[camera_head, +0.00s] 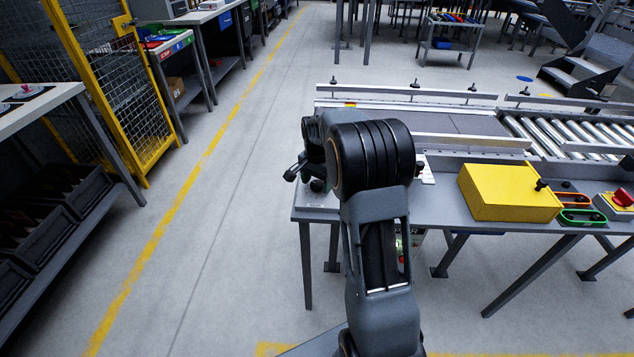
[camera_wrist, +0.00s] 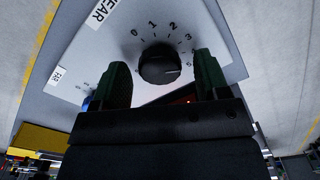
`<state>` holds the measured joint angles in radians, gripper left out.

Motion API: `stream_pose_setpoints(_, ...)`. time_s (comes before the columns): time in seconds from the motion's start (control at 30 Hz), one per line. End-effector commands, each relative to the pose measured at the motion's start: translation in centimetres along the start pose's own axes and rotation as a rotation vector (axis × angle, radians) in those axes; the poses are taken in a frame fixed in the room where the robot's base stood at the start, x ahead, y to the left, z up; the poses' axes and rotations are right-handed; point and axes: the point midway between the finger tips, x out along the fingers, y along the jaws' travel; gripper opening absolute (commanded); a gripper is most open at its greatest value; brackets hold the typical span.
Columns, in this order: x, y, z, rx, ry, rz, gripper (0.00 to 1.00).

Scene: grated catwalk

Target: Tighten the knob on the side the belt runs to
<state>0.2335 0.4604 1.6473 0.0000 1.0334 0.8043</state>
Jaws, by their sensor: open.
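In the wrist view a black round knob (camera_wrist: 157,63) sits on a white panel (camera_wrist: 215,30) with a printed number scale. Its pale pointer line points right, towards the high end of the scale. A label ending in "EAR" is cut off by the picture edge; a second label is partly readable at left. My gripper (camera_wrist: 160,82) is open, with its green-black fingers on either side of the knob's lower part; contact cannot be told. In the head view the dark grey belt (camera_head: 460,123) lies beyond my arm. No running direction is visible on it.
A yellow box (camera_head: 510,192), green and orange ring-shaped items and a red switch (camera_head: 622,197) stand right of my arm on the bench. Metal rollers (camera_head: 570,133) continue the conveyor rightwards. A yellow mesh fence (camera_head: 118,90) stands at left, with clear floor between.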

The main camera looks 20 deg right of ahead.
Motion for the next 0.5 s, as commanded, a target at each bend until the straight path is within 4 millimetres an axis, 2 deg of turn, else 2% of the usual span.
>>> stream_pose_setpoints(0.23, 0.04, 0.01, 0.00, 0.000, 0.000, 0.000, 0.68)
stream_pose_setpoints(0.5, 0.01, 0.00, 0.00, 0.000, 0.000, 0.000, 0.42)
